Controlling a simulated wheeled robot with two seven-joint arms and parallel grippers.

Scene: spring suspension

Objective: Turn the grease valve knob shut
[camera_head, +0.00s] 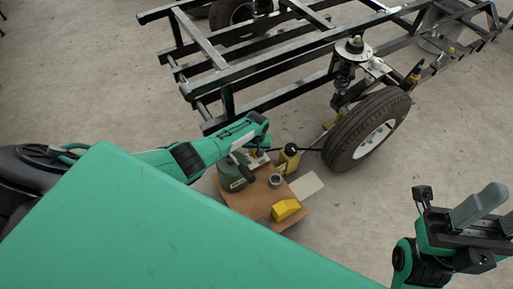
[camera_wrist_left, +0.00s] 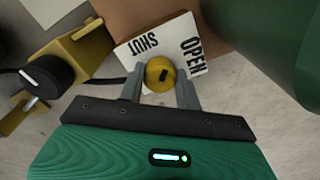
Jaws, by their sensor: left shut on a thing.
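The valve knob is a round yellow knob (camera_wrist_left: 160,74) with a short dark mark on its face, in the left wrist view. It sits in front of a white plate (camera_wrist_left: 181,58) lettered SHUT on the left and OPEN on the right. My left gripper (camera_wrist_left: 160,86) has its two grey fingers on either side of the knob and is shut on it. In the head view my left gripper (camera_head: 258,154) is over the far edge of the brown board, and the knob is not clear there. My right gripper (camera_head: 478,207) is at the right, away from the knob; its finger gap is unclear.
A dark green canister (camera_head: 236,175) stands close beside the left gripper. A yellow fitting with a black knob (camera_wrist_left: 45,76) is left of the plate. The brown board (camera_head: 255,203) bears a yellow block (camera_head: 286,209) and a small cup (camera_head: 275,181). A wheel (camera_head: 368,130) stands beyond.

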